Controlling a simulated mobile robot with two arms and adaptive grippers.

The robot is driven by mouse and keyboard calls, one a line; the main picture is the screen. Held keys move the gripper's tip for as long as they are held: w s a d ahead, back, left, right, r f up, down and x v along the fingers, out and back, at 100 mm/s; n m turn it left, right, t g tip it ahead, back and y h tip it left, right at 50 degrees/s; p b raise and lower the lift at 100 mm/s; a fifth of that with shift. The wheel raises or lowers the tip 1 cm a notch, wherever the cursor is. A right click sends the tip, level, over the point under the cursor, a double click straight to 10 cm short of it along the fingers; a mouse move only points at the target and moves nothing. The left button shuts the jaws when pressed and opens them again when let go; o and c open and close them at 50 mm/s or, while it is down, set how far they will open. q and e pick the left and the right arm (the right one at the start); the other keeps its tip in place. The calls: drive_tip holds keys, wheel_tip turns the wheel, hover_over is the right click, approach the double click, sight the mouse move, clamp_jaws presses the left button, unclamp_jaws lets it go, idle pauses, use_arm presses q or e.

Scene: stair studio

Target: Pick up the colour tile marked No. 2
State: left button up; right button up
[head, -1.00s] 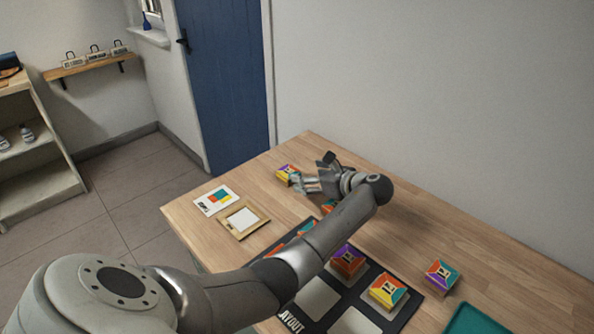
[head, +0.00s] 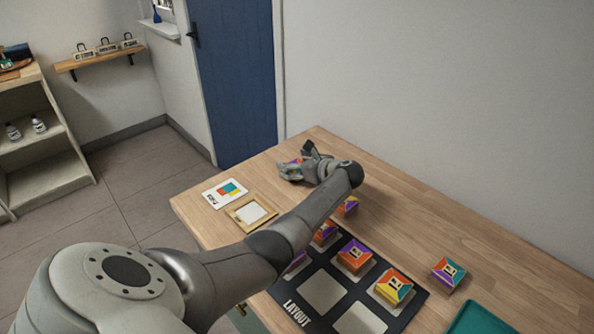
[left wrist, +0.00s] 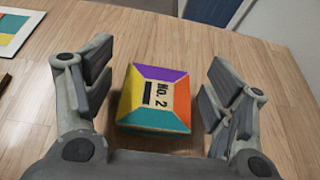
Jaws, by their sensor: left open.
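The colour tile marked No. 2 (left wrist: 153,98) sits on the wooden table between the open fingers of my left gripper (left wrist: 155,95) in the left wrist view. It has purple, orange, yellow and teal sloping sides and a cream label on top. Gaps show between it and the fingers on both sides. In the head view my left gripper (head: 295,164) is at the far end of the table, and the tile (head: 294,162) is mostly hidden behind it. My right gripper is not in view.
A black layout board (head: 410,311) holds several coloured tiles, partly behind my left arm. Another tile (head: 448,273) and a teal tray (head: 478,322) are at the right. A pattern card (head: 225,193) and a wooden frame (head: 251,213) lie at the left. A wall bounds the table behind.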

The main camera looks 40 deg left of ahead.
use_arm(q)
drive_tip(key=c, duration=1.1)
drive_tip(key=shift+r, duration=0.1)
